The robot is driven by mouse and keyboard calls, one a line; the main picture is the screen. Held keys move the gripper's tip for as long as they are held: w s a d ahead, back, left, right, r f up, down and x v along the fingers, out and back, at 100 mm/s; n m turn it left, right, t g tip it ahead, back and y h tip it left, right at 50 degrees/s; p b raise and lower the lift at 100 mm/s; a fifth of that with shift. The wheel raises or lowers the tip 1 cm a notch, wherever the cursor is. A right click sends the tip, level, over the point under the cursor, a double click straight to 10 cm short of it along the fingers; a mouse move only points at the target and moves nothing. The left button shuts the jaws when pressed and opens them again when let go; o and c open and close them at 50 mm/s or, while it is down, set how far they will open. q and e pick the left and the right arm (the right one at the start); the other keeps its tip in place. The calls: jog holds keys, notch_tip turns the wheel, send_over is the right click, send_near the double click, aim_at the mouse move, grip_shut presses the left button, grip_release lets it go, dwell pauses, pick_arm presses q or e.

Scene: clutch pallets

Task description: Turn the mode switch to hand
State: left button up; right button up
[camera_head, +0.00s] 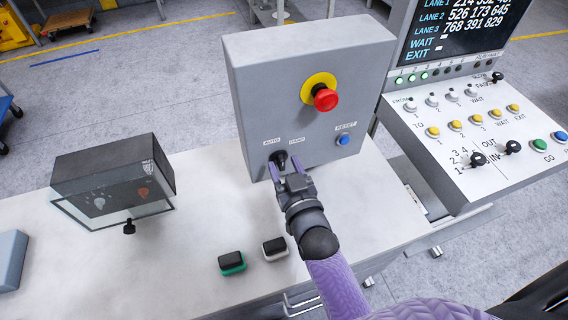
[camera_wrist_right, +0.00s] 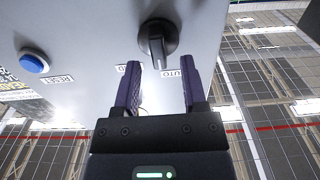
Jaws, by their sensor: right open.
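The mode switch (camera_head: 279,157) is a black knob on the front of the grey control box (camera_head: 245,80), below the labels AUTO and HAND. In the right wrist view the switch (camera_wrist_right: 157,42) shows its bar roughly upright in the picture; I cannot tell surely which label it points to. My right gripper (camera_head: 284,166) is open, its purple fingers just in front of the switch. In the wrist view the gripper (camera_wrist_right: 160,65) has the knob just beyond and between its fingertips, with no clear contact. One label is partly hidden by a finger. My left gripper is not in view.
A red emergency button (camera_head: 325,98) and blue RESET button (camera_head: 343,140) sit on the same box. A sloped console (camera_head: 470,165) stands right. A dark box (camera_head: 115,170) stands left on the bench. Green (camera_head: 232,263) and white (camera_head: 274,248) based blocks lie near my right arm.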

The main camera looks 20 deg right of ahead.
jog(key=shift+w, duration=0.35)
grip_shut()
dwell(0.3)
jog(key=shift+d+m+p, duration=0.1)
jog(key=shift+m+p, duration=0.35)
jog(key=shift+m, duration=0.65)
jog(key=m, duration=0.7)
jog(key=shift+d+f+p, duration=0.2)
jog(key=shift+d+p, duration=0.15)
jog(key=shift+p, duration=0.05)
jog(key=shift+d+f+m, duration=0.1)
jog(key=shift+f+m, duration=0.05)
jog(key=shift+m, duration=1.15)
